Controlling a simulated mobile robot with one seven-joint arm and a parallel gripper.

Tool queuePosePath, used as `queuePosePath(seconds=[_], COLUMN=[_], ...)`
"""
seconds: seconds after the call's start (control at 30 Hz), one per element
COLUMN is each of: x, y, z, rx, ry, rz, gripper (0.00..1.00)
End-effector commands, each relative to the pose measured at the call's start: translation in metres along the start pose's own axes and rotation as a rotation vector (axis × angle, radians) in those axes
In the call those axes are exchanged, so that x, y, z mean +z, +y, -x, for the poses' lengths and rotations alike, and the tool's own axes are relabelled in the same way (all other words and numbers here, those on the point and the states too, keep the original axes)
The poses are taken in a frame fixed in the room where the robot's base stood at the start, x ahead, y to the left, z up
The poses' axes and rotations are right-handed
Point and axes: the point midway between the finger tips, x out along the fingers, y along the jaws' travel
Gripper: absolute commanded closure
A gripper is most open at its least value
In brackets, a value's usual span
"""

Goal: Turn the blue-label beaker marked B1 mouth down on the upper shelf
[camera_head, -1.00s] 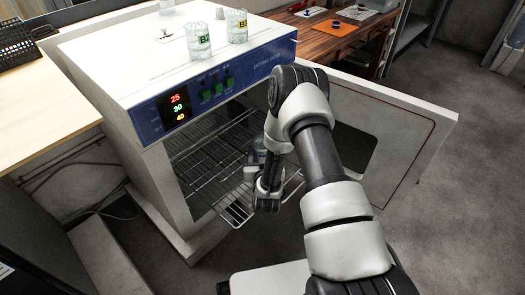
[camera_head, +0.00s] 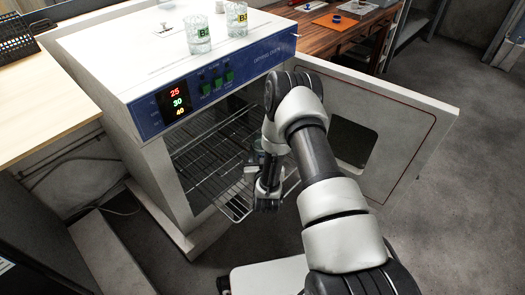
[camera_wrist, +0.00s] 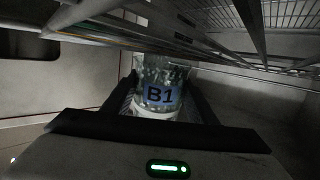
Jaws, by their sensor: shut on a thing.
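The clear beaker with the blue B1 label (camera_wrist: 161,95) is between the dark fingers of my gripper (camera_wrist: 165,104) in the wrist view. The gripper is shut on it. The label reads upright in that view, and the beaker's far end points toward the wires of a rack (camera_wrist: 230,48) along the top of the picture. In the head view my gripper (camera_head: 266,185) is at the front of the extended oven shelf (camera_head: 205,165), and the beaker there is mostly hidden. Whether the rim touches the shelf I cannot tell.
The oven door (camera_head: 415,135) stands open to the right of my arm. The B2 beaker (camera_head: 199,38) and the B3 beaker (camera_head: 237,20) stand on the oven top (camera_head: 135,60). The visible shelf wires left of my gripper are bare.

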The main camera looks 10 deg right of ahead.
Motion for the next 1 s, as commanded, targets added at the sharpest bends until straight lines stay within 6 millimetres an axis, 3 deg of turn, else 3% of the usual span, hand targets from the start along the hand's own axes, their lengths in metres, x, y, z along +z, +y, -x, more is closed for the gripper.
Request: queuePosePath(seconds=[0.27,0.3,0.4,0.77,1.0], x=[0.004,0.004,0.004,0.004,0.003], y=[0.0,0.0,0.0,0.0,-0.001], z=[-0.001,-0.001,-0.001,0.003,0.044], rx=[0.0,0.0,0.0,0.0,-0.003], ry=[0.0,0.0,0.0,-0.002,-0.006], rz=[0.0,0.0,0.0,0.0,0.001], gripper=[0.71,0.43,0.26,0.26,0.26])
